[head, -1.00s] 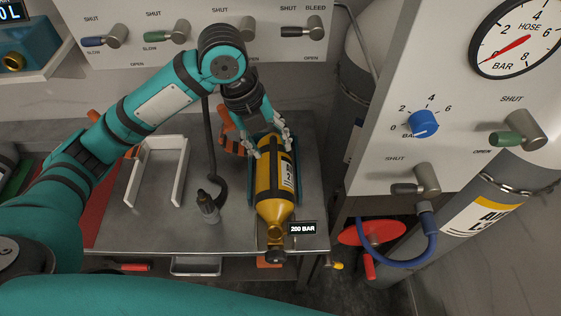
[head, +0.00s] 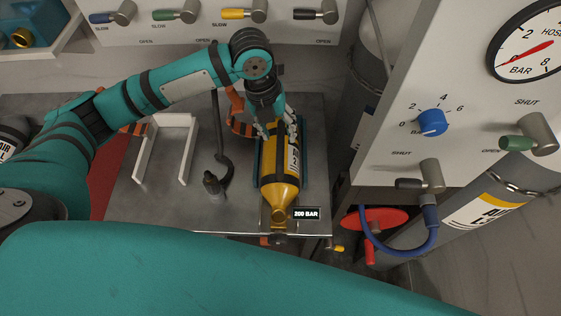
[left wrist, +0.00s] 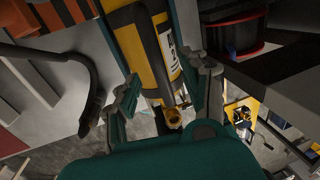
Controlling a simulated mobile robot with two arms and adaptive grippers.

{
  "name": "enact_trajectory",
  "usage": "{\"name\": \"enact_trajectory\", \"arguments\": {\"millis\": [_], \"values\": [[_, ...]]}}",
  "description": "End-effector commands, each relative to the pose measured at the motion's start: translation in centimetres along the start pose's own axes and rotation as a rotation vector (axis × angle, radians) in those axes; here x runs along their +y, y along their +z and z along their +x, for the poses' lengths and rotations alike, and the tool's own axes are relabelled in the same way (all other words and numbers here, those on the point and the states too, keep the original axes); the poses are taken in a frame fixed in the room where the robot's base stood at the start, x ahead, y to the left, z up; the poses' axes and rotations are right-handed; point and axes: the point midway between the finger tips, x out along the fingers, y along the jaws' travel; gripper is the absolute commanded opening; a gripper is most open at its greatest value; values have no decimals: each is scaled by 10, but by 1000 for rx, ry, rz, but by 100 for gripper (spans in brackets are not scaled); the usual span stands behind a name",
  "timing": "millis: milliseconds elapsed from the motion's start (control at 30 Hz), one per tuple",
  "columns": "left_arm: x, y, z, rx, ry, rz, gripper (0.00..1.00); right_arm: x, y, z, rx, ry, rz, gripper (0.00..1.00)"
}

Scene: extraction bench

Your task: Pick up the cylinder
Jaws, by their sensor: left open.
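The yellow cylinder (head: 279,197) with black bands and a white label lies on the steel bench, its brass valve end toward the front edge, in a dark teal cradle. A "200 BAR" tag shows beside its valve. My left gripper (head: 273,129) is above the cylinder's far end, pointing down, with its fingers spread. In the left wrist view the cylinder (left wrist: 143,50) shows beyond and between the open fingers (left wrist: 165,95); I cannot tell whether they touch it. The far end is partly hidden by the gripper. My right gripper is not in view.
A white open frame (head: 155,150) and a black hose with a fitting (head: 212,184) are left of the cylinder. A valve panel (head: 295,38) stands behind. A gauge panel (head: 385,160) and a blue hose (head: 400,252) are at the right. Bare bench lies front left.

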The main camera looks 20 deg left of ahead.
Motion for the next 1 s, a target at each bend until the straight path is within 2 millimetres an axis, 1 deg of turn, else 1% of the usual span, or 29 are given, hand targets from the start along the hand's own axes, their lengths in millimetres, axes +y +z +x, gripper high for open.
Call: {"name": "enact_trajectory", "arguments": {"millis": [33,167,267,400,500,700,767,1000], "values": [[0,-1,2,1,0,0,46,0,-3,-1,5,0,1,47],[1,-4,13,4,1,0,46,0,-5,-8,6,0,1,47],[3,-8,28,6,2,-1,46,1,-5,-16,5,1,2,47],[3,-8,47,2,1,-1,46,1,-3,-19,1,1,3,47],[3,-7,53,0,0,1,46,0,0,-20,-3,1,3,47],[4,-7,54,-1,0,1,46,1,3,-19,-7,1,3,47],[4,-7,54,-1,0,1,39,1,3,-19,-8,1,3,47],[4,-7,54,-1,0,1,8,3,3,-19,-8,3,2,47]]}}
